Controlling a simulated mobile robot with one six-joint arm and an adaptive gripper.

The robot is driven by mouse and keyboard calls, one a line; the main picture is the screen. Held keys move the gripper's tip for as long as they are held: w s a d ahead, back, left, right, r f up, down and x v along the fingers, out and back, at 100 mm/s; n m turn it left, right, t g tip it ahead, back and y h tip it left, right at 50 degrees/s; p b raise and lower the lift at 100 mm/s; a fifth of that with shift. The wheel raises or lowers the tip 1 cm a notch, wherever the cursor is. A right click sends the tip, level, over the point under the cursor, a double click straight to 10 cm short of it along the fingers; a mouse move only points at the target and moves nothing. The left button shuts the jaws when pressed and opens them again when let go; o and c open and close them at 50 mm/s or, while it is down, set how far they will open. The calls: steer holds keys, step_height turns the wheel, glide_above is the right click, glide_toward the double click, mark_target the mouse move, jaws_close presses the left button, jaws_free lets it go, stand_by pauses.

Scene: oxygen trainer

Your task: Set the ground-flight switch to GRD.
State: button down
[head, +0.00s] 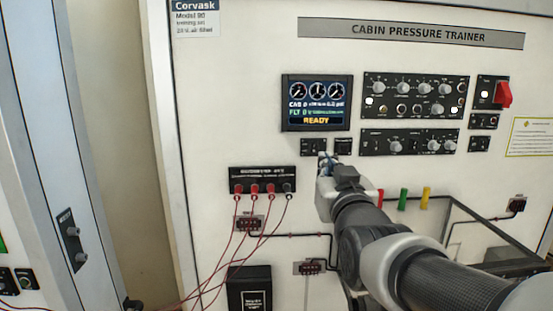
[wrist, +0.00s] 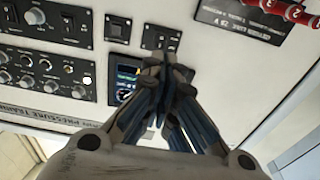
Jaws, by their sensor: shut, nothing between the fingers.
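My gripper (head: 326,160) is shut and empty, its fingertips close to the panel just below the display. It also shows in the wrist view (wrist: 164,68), where the picture is turned nearly upside down. Two small black switch plates sit under the display: a left plate (head: 309,147) and a right plate (head: 343,146). In the wrist view the left plate (wrist: 160,37) lies just beyond the fingertips, and the right plate (wrist: 118,28) has one rocker. Labels are too small to read, so I cannot tell which switch is ground-flight or its setting. Contact is unclear.
The display (head: 317,103) reads READY. Knob panels (head: 415,95) and a red switch handle (head: 503,95) are at right. A black socket strip (head: 262,180) with red leads hangs lower left. Coloured handles (head: 403,199) stand right of my arm.

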steer(key=s, duration=0.4)
steer(key=shift+f, duration=0.1)
steer(key=shift+s, duration=0.1)
steer(key=s+f+g, duration=1.4)
steer(key=s+f, duration=1.1)
steer(key=s, duration=0.2)
steer(key=shift+d+f+b, duration=0.25)
steer(key=shift+f+b, duration=0.05)
steer(key=shift+b, duration=0.15)
